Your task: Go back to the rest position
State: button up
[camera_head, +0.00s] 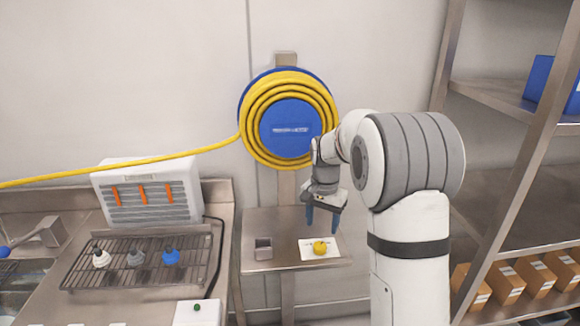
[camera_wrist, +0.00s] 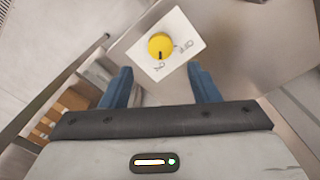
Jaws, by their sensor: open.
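My gripper (camera_head: 322,217) is open and empty, with its blue fingers pointing down above the small steel table (camera_head: 284,225). In the wrist view the two blue fingers (camera_wrist: 160,88) stand wide apart. A yellow knob (camera_head: 320,248) sits on a white plate (camera_head: 331,244) on that table, just below the fingers and apart from them. The wrist view also shows the yellow knob (camera_wrist: 161,46), with a dark pointer mark, on the white plate (camera_wrist: 185,32) marked OFF and ON. The rest position itself is not marked in either view.
A yellow hose reel (camera_head: 290,128) hangs on the wall behind the arm. Metal shelves (camera_head: 500,178) with cardboard boxes (camera_head: 505,284) stand at right.

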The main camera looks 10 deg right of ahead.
jog(key=s+r+n+t, duration=0.15)
jog(key=s+r, duration=0.25)
jog(key=s, duration=0.4)
jog(key=s+r+n, duration=0.2)
jog(key=s+r, duration=0.2)
jog(key=s, duration=0.3)
jog(key=s+a+f+n+t, duration=0.1)
jog(key=s+n, duration=0.2)
jog(key=s, duration=1.1)
jog(key=shift+f+n, duration=0.35)
